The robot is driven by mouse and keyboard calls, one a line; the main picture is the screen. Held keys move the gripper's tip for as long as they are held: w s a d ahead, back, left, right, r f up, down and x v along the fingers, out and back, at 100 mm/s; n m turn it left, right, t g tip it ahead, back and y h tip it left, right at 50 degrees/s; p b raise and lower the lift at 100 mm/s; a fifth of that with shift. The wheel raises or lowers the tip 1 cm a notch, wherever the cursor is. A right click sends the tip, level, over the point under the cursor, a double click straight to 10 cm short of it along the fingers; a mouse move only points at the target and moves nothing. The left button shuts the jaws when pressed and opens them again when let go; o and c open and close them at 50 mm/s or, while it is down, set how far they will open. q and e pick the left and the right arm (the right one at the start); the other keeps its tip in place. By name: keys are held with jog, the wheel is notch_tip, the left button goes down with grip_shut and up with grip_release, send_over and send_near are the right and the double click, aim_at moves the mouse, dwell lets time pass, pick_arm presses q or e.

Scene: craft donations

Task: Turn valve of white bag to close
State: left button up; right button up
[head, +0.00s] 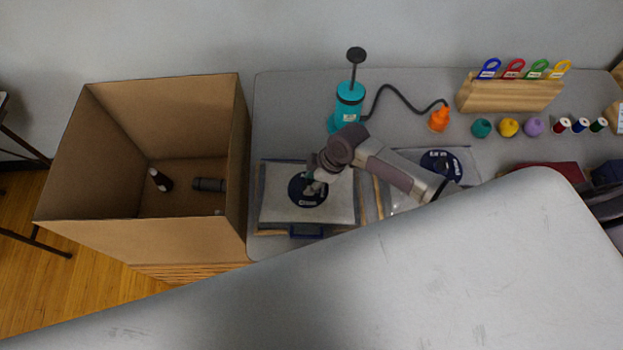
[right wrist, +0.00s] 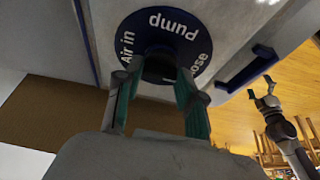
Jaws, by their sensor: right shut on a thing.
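The white bag (head: 275,208) lies flat on the table, just right of the cardboard box. A round dark blue valve dial (head: 298,198) with white lettering sits on the bag. In the right wrist view the dial (right wrist: 135,25) reads "Air in", "pump" and a partly covered word ending in "ose". My right gripper (head: 313,186) is over the dial, its fingers shut on the dark valve knob (right wrist: 158,66) at the dial's centre. The fingers hide part of the knob and lettering. My left gripper (right wrist: 262,88) shows at the right of the right wrist view, open and empty, away from the bag.
An open cardboard box (head: 190,235) holds two dark cylinders. A teal pump (head: 347,115) with a hose and orange nozzle (head: 439,119) stands behind the bag. A second bag (head: 460,158) with a blue dial lies to the right. A wooden rack (head: 510,95) and yarn balls stand farther right.

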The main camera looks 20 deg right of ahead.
jog(key=o, duration=1.2)
jog(key=shift+c, duration=0.2)
jog(key=shift+r, duration=0.1)
jog(key=v, duration=1.2)
